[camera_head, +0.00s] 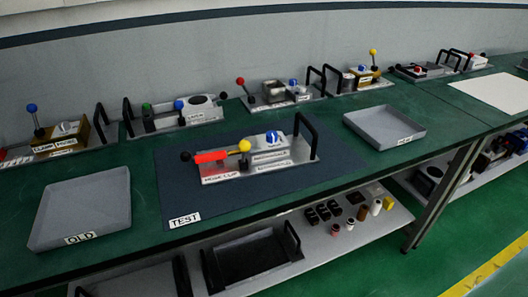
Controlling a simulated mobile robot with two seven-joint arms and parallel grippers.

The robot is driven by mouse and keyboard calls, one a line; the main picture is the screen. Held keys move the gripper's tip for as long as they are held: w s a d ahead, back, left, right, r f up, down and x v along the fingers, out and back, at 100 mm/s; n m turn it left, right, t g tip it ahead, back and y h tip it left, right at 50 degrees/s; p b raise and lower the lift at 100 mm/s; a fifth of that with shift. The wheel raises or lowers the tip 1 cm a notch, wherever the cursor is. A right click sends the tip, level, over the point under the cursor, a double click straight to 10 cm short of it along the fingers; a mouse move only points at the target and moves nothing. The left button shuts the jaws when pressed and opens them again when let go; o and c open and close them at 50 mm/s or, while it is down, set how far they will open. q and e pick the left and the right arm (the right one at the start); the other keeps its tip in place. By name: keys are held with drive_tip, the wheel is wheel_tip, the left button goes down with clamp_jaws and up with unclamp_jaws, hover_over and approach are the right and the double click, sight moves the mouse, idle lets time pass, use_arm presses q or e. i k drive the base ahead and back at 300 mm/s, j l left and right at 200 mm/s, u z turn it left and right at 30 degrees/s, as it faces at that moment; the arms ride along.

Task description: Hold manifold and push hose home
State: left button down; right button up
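Neither of my grippers shows in the head view. I cannot clearly make out a manifold or a hose at this size. A grey fixture plate (262,169) with white labels and a black handle (306,136) lies on the dark mat (190,192) marked TEST. It carries a red block (211,156), a black knob (186,156) at its left end, a yellow ball knob (244,146) and a blue round part (272,137). Nothing is holding this plate.
An empty grey tray (82,208) marked OLD stands left on the green bench (140,172). Another empty tray (384,126) stands right. Several plates with knobs and handles line the wall. A lower shelf (345,237) holds small parts and a black tray (250,258).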

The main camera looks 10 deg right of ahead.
sight(186, 156)
drive_tip(key=i+l+u, duration=0.2)
drive_tip(key=l, duration=0.15)
drive_tip(key=i+l+u, duration=0.15)
drive_tip(key=l, duration=0.2)
drive_tip(key=i+l+u, duration=0.2)
drive_tip(key=l, duration=0.15)
drive_tip(key=k+j, duration=0.1)
drive_tip(key=k, duration=0.2)
drive_tip(key=k+j, duration=0.15)
drive_tip(key=k, duration=0.2)
drive_tip(key=i+l, duration=0.1)
drive_tip(key=i, duration=0.15)
drive_tip(key=i+l, duration=0.15)
drive_tip(key=i, duration=0.15)
